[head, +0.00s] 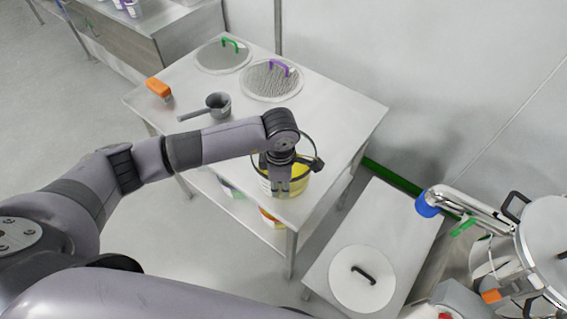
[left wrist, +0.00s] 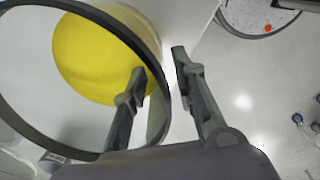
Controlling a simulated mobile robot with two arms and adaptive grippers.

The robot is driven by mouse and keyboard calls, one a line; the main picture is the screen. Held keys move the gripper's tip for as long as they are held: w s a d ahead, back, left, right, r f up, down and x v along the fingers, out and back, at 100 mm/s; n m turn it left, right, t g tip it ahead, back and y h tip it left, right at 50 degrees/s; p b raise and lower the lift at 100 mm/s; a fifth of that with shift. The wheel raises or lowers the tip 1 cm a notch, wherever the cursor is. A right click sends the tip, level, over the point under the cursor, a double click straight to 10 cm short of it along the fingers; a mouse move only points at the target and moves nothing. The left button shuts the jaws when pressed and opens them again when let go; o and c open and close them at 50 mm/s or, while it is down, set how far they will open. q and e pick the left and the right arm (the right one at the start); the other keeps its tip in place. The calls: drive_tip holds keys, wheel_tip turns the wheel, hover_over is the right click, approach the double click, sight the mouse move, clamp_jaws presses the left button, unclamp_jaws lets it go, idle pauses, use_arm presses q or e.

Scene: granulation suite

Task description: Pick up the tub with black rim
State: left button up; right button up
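The tub with the black rim (head: 299,184) stands near the front right corner of the steel table and shows yellow inside. In the left wrist view its round black rim and yellow inside (left wrist: 85,50) fill the upper left. My left gripper (head: 279,188) is over the tub's near side, pointing down, and hides part of it. In the left wrist view its fingers (left wrist: 158,64) are apart, one on the inner side of the rim and one on the outer side. I cannot tell whether either touches the wall. My right gripper is out of view.
The steel table (head: 335,115) also holds a grey scoop (head: 218,103), an orange-handled brush (head: 158,88), a lid with a green handle (head: 222,55) and one with a purple handle (head: 272,80). A lower bench at right bears a white lid (head: 350,285). Steel equipment (head: 545,240) stands far right.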

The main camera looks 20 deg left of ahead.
use_arm(q)
drive_tip(key=shift+f, duration=0.8)
drive_tip(key=shift+c, duration=0.3)
clamp_jaws()
drive_tip(key=shift+w+r, duration=0.1)
